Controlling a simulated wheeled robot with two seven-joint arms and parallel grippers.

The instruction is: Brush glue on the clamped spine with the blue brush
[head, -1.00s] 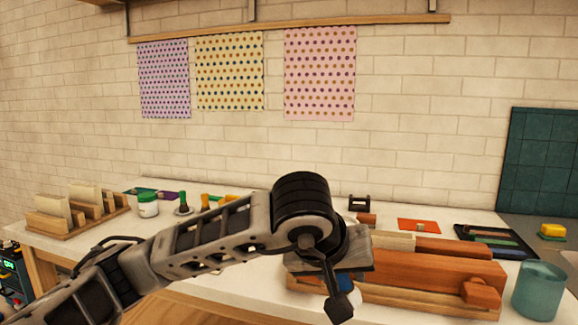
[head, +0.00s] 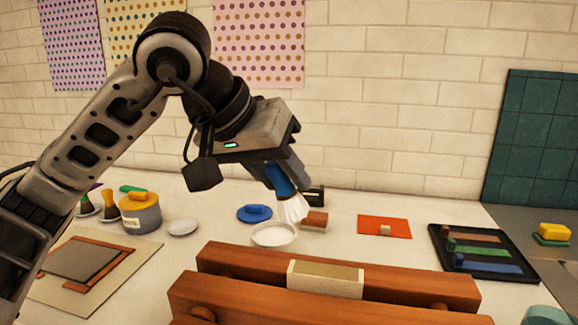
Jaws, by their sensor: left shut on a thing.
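My left gripper (head: 283,168) is shut on the blue brush (head: 280,182), whose handle shows below the jaws. The brush tilts with its white bristles (head: 294,209) pointing down, just above or at the far right rim of a white round pot (head: 272,236); I cannot tell if they touch. The clamped spine (head: 325,281), a pale block with a tan top strip, sits between the two wooden beams of the press (head: 405,290) in front of the pot. My right gripper is not in view.
A blue lid (head: 254,212) lies behind the pot. A small brown block (head: 315,221) and an orange sheet (head: 384,227) lie to the right. A black tray (head: 483,268) is further right.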

